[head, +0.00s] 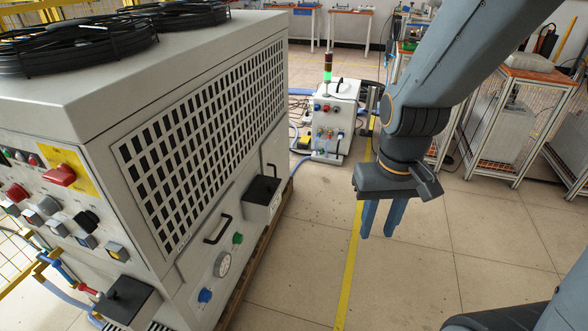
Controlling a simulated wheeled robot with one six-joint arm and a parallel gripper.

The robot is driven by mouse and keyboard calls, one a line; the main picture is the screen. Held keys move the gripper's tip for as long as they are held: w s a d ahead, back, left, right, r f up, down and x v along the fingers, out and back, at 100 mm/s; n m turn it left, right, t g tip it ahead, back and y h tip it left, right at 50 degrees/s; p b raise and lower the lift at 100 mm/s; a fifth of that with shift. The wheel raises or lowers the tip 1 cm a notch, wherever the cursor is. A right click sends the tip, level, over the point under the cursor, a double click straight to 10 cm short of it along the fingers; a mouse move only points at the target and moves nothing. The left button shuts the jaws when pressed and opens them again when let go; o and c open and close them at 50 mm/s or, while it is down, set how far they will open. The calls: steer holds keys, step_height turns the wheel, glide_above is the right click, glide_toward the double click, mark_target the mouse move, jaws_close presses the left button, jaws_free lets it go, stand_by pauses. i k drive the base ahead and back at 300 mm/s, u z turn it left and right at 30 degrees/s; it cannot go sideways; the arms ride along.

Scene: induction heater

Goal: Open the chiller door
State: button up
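The chiller (187,230) is the large white cabinet filling the left side, with a black grille on its long side. The panel looks closed, lying flush with the cabinet side. My gripper (380,222) is to the right of the chiller, its two blue-grey fingers pointing down with a gap between them. It is open and empty, apart from the handles, above the floor near a yellow line.
A small white unit (335,118) with a green-lit signal lamp stands behind, with hoses beside it. Framed stands with wooden tops (535,78) are at the right. The floor (310,240) beside the chiller is clear.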

mark_target(274, 151)
steer(key=z, duration=0.1)
steer(key=i, duration=0.9)
steer(key=u, duration=0.6)
